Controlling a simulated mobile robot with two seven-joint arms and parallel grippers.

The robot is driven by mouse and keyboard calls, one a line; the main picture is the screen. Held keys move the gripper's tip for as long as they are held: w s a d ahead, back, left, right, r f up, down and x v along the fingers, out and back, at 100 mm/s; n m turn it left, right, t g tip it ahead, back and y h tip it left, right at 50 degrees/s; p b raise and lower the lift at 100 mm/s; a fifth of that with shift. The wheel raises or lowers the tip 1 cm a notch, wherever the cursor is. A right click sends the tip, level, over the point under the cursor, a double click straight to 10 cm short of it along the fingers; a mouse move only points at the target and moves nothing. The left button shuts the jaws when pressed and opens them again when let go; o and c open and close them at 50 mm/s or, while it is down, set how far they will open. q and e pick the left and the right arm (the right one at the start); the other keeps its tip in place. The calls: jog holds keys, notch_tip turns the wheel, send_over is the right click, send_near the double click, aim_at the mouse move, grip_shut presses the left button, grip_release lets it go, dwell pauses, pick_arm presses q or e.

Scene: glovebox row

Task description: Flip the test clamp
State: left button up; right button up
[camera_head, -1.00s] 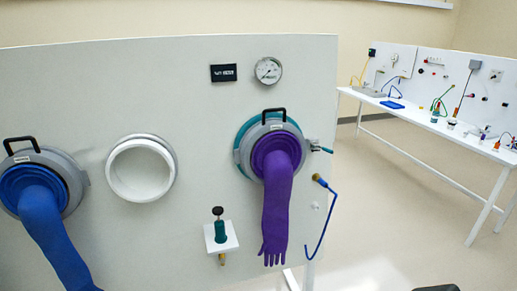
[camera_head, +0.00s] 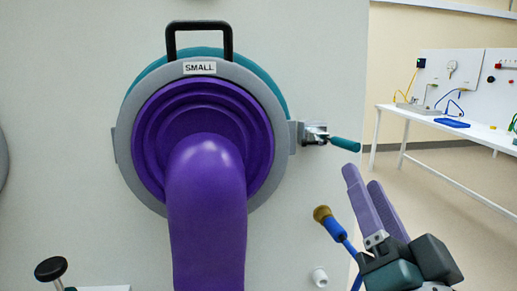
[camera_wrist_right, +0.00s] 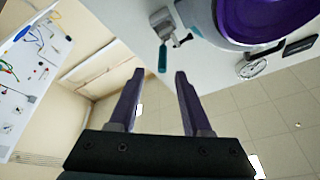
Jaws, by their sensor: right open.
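The test clamp (camera_head: 316,134) is a small metal clamp at the right side of the purple glove port's grey ring. Its teal handle (camera_head: 345,144) sticks out to the right, tilted slightly down. My right gripper (camera_head: 362,177) is open and empty, with its purple fingers pointing up just below and right of the handle. In the right wrist view, the clamp (camera_wrist_right: 163,22) is ahead of my fingertips (camera_wrist_right: 160,74), and its teal handle (camera_wrist_right: 162,58) lines up with the gap between them. I see no contact, though depth is hard to judge. My left gripper is out of view.
The port ring (camera_head: 277,190) carries a black handle (camera_head: 199,26), a SMALL label and a hanging purple glove (camera_head: 207,215). A brass-tipped blue hose (camera_head: 335,228) stands close left of my right gripper. A white bench (camera_head: 440,121) is farther right, across open floor.

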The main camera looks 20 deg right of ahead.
aim_at(347, 141)
jog(key=x, duration=0.2)
jog(key=p+x, duration=0.1)
jog(key=x, duration=0.5)
jog(key=shift+a+r+p, duration=0.2)
jog(key=shift+r+p, duration=0.1)
jog(key=shift+p, duration=0.05)
jog(key=shift+w+d, duration=0.2)
jog(key=shift+w, duration=0.25)
jog(key=shift+c, duration=0.2)
jog(key=c, duration=0.3)
grip_shut()
